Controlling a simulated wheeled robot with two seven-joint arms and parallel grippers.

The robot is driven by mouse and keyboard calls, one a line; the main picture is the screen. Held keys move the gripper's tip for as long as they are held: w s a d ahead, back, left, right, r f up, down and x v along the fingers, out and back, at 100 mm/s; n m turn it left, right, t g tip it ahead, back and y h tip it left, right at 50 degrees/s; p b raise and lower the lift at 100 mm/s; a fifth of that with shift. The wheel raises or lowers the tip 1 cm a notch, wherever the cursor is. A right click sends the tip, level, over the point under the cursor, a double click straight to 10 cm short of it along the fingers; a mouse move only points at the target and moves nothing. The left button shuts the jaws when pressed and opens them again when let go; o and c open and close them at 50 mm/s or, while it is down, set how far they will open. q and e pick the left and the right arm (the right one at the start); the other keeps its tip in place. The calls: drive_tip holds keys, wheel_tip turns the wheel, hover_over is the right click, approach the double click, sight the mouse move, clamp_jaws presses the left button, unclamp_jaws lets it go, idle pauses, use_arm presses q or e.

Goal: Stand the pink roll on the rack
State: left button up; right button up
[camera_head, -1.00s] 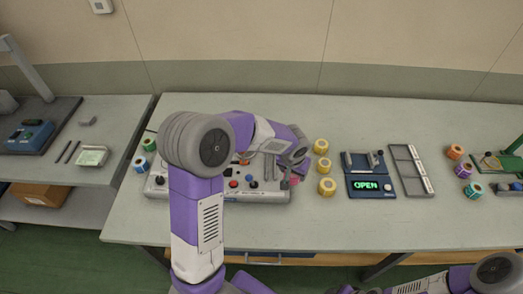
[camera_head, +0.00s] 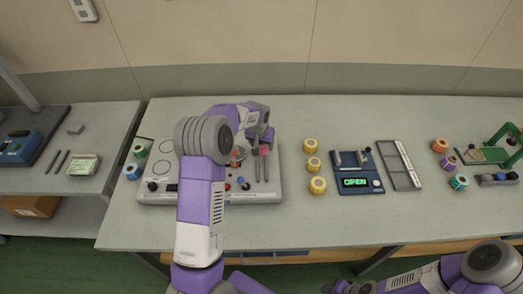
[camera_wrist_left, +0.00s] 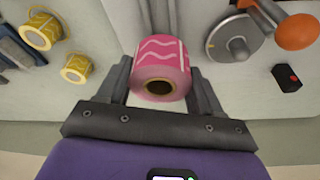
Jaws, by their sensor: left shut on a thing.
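The pink roll (camera_wrist_left: 160,70) has pale wavy lines and a brown core, and it sits between the two fingers of my left gripper (camera_wrist_left: 160,82) in the left wrist view. The fingers are shut on it. In the head view, a small bit of the pink roll (camera_head: 264,150) shows at my left gripper (camera_head: 263,143), over the right part of the machine panel. A grey slotted frame (camera_head: 383,165), which looks like the rack, lies right of the blue device. My right arm (camera_head: 430,277) is at the lower right; its gripper is not clear.
The machine (camera_head: 160,195) has knobs and a lever. Three yellow rolls (camera_head: 317,185) stand between it and the blue device (camera_head: 356,172) reading OPEN. Several coloured rolls (camera_head: 459,182) and a green stand (camera_head: 505,145) are at right. The table front is clear.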

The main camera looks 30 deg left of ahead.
use_arm(q)
drive_tip(key=shift+f, duration=1.8)
drive_tip(key=o, duration=0.6)
drive_tip(key=shift+f+b, duration=0.2)
drive_tip(key=shift+b, duration=0.15)
drive_tip(key=o, duration=0.5)
drive_tip(key=shift+r, duration=0.2)
drive_tip(key=p+v, duration=0.1)
drive_tip(key=v, duration=1.1)
drive_tip(key=shift+r+p, duration=0.1)
drive_tip(key=shift+p, duration=0.2)
